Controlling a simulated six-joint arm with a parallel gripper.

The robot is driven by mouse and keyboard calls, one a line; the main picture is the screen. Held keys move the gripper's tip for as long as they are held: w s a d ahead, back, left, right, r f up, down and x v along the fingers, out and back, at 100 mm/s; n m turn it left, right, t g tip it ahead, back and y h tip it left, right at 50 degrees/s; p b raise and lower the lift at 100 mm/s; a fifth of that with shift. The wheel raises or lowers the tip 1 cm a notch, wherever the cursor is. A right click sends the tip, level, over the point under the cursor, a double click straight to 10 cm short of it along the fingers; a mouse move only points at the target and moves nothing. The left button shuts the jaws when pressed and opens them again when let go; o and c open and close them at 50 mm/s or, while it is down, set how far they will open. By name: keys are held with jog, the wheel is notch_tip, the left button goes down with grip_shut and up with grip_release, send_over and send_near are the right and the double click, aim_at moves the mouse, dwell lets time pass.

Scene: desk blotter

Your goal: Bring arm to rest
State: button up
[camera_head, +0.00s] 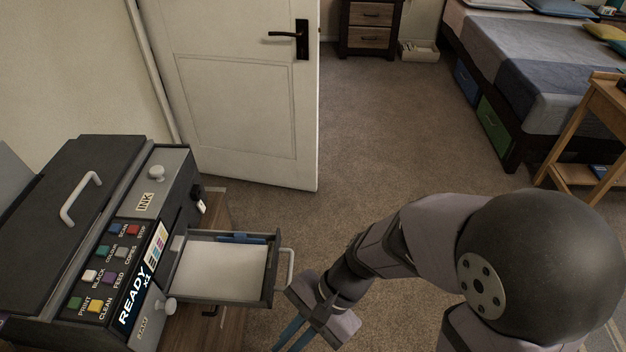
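My gripper (293,337) is at the bottom of the view, right of the printer and just in front of its pulled-out paper tray. Its two blue fingers point down and left, side by side. Their tips are cut off by the bottom edge, so I cannot tell whether they are open or shut. No object shows between the visible parts of the fingers. My arm bends from the lower right across to the gripper.
A dark printer (110,235) with coloured buttons stands at the left. Its paper tray (273,262) is out, with white paper in it and a handle towards my wrist. A white door (240,110) stands behind. Carpet (400,130) is clear ahead. A bed (535,70) and wooden table (598,100) stand right.

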jog(key=w+d+r+n+t+h+p, duration=0.1)
jog(key=w+d+r+n+t+h, duration=0.2)
jog(key=d, duration=0.7)
jog(key=w+d+n+t+h+p, duration=0.1)
jog(key=w+d+n+h, duration=0.3)
jog(key=d, duration=0.7)
notch_tip(320, 180, up, 13)
jog(key=p, duration=1.2)
jog(key=shift+w+f+n+y+p, duration=0.15)
jog(key=shift+w+n+y+p, duration=0.2)
jog(key=shift+n+y+p, duration=0.05)
jog(key=shift+a, duration=0.1)
notch_tip(320, 180, down, 48)
jog(key=b, duration=4.8)
jog(key=shift+c, duration=0.3)
